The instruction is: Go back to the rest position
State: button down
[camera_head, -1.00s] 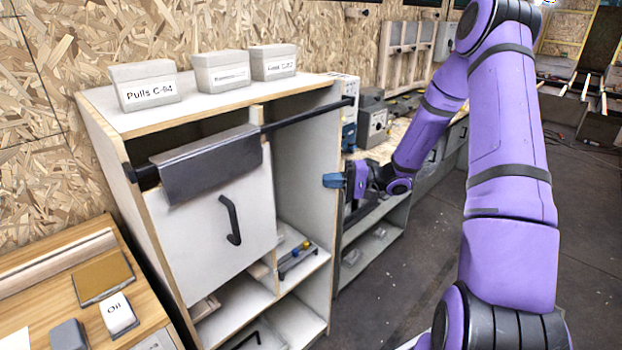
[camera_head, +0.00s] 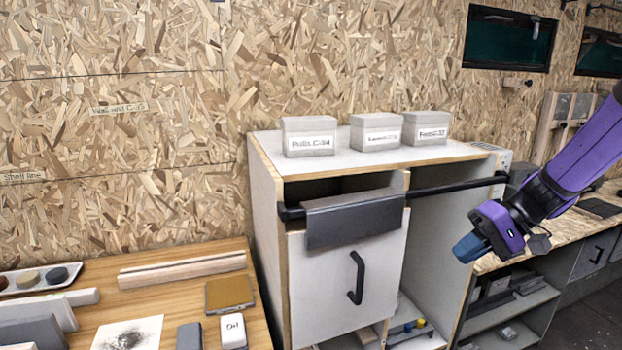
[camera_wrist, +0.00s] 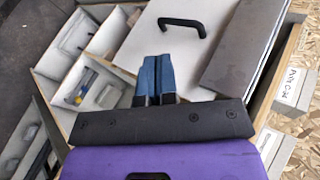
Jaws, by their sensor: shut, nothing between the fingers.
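My gripper (camera_head: 468,247) is at the right in the head view, in front of the right side of the white cabinet (camera_head: 268,190). Its blue fingers point down and left, with nothing held. In the wrist view my gripper (camera_wrist: 155,75) shows its two blue fingers side by side and together, over the cabinet's door and open shelves. The arm is purple and comes in from the right edge. The fingers look apart from the cabinet.
A black rail (camera_head: 450,188) runs along the cabinet front with a grey cloth (camera_head: 355,218) over it. The white door (camera_head: 330,275) has a black handle (camera_head: 356,278). Labelled boxes (camera_head: 308,137) stand on top. A wooden bench (camera_head: 180,295) is at left, another workbench (camera_head: 560,235) at right.

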jog(key=s+r+t+h, duration=0.3)
jog(key=s+r+h, duration=0.2)
jog(key=s, duration=0.4)
jog(key=s+d+r+t+h, duration=0.1)
jog(key=s+r+t+h, duration=0.2)
jog(key=s+r+h, duration=0.2)
jog(key=shift+s+d+r, duration=0.3)
jog(key=shift+s+r, duration=1.15)
jog(key=shift+s, duration=1.05)
